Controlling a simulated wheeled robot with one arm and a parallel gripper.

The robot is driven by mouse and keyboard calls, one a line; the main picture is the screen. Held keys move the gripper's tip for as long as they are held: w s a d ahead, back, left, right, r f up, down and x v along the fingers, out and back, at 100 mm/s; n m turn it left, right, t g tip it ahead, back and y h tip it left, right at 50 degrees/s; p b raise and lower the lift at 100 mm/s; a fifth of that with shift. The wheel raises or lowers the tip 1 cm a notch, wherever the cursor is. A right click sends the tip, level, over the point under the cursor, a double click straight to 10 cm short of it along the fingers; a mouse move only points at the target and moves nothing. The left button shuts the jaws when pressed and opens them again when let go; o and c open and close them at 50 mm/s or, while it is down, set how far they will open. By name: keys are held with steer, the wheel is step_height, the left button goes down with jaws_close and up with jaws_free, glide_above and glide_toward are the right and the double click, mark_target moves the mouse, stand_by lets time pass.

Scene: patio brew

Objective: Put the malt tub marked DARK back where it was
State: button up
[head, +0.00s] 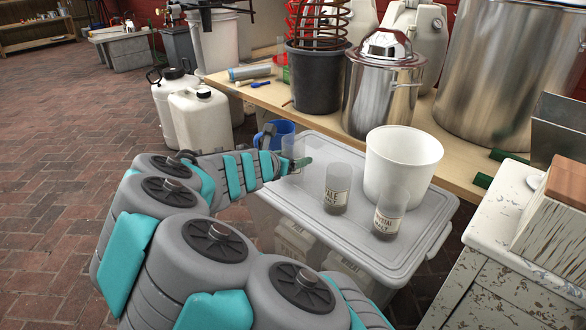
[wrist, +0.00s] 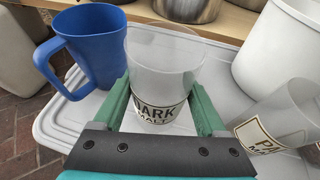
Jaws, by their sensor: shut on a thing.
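The DARK malt tub (wrist: 160,62) is a clear cup with a cream label; the label's first letter is partly covered by a finger. My gripper (wrist: 160,104) is shut on it, with one green finger on each side. In the head view the tub (head: 291,147) is upright at the back left corner of the grey bin's lid (head: 315,160), partly behind my gripper (head: 297,163). I cannot tell whether its base touches the lid. The PALE malt tub (head: 337,188) stands to its right on the lid; it also shows in the wrist view (wrist: 285,112).
A third malt tub (head: 391,210), its label partly legible, and a white bucket (head: 405,160) stand on the lid's right part. A blue jug (wrist: 92,45) is close on the DARK tub's left. Behind is a wooden bench (head: 270,95) with a steel pot (head: 380,95).

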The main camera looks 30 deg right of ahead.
step_height(320, 180, down, 2)
steer(key=shift+f+b, duration=0.15)
steer(key=shift+b, duration=0.55)
steer(key=o, duration=1.3)
steer(key=shift+a+r, duration=0.2)
steer(key=shift+r, duration=0.05)
steer(key=p+v, duration=0.2)
steer(key=v, duration=0.9)
steer(key=shift+s+a+r, duration=0.15)
steer(key=shift+s+a, duration=0.05)
